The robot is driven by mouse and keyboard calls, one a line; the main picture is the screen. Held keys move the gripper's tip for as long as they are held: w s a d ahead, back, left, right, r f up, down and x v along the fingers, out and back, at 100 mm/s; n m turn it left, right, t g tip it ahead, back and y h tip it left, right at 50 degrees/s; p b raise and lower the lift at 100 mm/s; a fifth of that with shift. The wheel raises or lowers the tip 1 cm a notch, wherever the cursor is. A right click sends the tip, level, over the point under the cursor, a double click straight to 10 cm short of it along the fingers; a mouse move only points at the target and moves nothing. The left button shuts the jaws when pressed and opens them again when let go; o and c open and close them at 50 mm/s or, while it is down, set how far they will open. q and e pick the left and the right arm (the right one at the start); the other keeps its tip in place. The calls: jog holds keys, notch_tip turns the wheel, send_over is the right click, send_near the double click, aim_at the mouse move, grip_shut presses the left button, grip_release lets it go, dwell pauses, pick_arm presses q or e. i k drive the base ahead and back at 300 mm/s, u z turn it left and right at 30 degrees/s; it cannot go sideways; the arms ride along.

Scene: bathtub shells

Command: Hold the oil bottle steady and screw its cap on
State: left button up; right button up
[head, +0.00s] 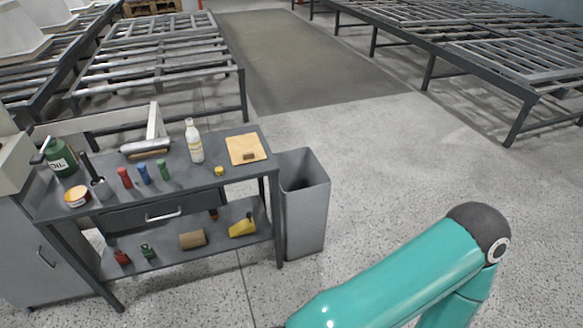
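A white bottle (194,142) with a pale yellow label stands upright on the grey workbench top (185,181); it looks like the oil bottle, though its label is too small to read. No coloured cap shows on its narrow neck. A small yellow piece (219,171), probably the cap, lies on the bench to the right and in front of it, apart from it. Neither gripper is in view. One of my teal arms reaches in at the bottom right, its gripper end outside the picture, well away from the bench.
A green oil can (61,157), an orange-rimmed tin (77,196), red, blue and green small bottles, a roller and a tan clipboard (245,149) share the bench top. A grey bin (306,212) stands against the bench's right side. The floor right of it is clear.

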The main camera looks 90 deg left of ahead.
aim_at(196, 149)
jog(key=z, duration=0.8)
jog(key=i, duration=0.2)
jog(key=u, duration=2.4)
jog(key=i, duration=0.3)
jog(key=u, duration=2.35)
jog(key=k, duration=0.65)
jog(key=u, duration=0.4)
jog(key=i, duration=1.6)
jog(key=z, duration=0.4)
